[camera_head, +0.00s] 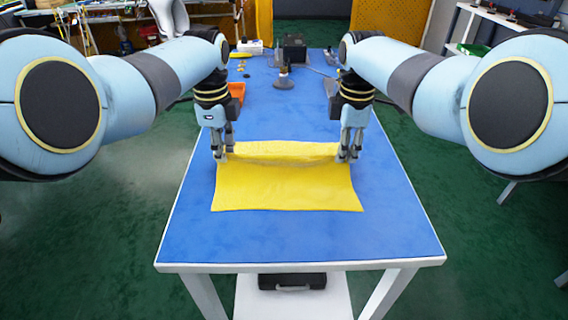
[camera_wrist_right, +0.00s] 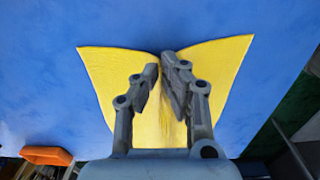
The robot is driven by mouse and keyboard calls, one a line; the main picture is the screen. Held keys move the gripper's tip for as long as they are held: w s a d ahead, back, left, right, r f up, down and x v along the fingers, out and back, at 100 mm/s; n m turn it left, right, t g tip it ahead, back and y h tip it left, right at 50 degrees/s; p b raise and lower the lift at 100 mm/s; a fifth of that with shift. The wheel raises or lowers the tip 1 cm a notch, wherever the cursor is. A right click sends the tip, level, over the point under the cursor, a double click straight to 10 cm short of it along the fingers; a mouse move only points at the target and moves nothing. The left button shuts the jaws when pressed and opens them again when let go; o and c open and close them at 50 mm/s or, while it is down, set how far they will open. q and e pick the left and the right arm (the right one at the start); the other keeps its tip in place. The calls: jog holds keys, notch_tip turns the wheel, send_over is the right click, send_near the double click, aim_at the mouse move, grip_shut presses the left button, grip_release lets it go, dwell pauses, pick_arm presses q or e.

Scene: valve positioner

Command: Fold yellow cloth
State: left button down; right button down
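The yellow cloth (camera_head: 287,185) lies spread on the blue table, its near part flat. Its far edge forms a creased, slightly raised band between my two grippers. My left gripper (camera_head: 224,156) points down at the cloth's far left corner, its fingers close together on the fabric. My right gripper (camera_head: 348,156) is at the far right corner. In the right wrist view, the cloth (camera_wrist_right: 105,70) gathers into a crease between the fingertips of my right gripper (camera_wrist_right: 162,65), which are closed on it. The fingers hide the pinched corners in the head view.
The blue table (camera_head: 300,235) is clear in front of and beside the cloth. Behind it stand an orange bin (camera_head: 237,90), a grey cone-shaped part (camera_head: 284,80), a black box (camera_head: 294,48) and several small parts. The bin also shows in the right wrist view (camera_wrist_right: 46,155).

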pick_arm(q)
jog(key=shift+r, duration=0.6)
pick_arm(e)
jog(key=shift+r, duration=0.6)
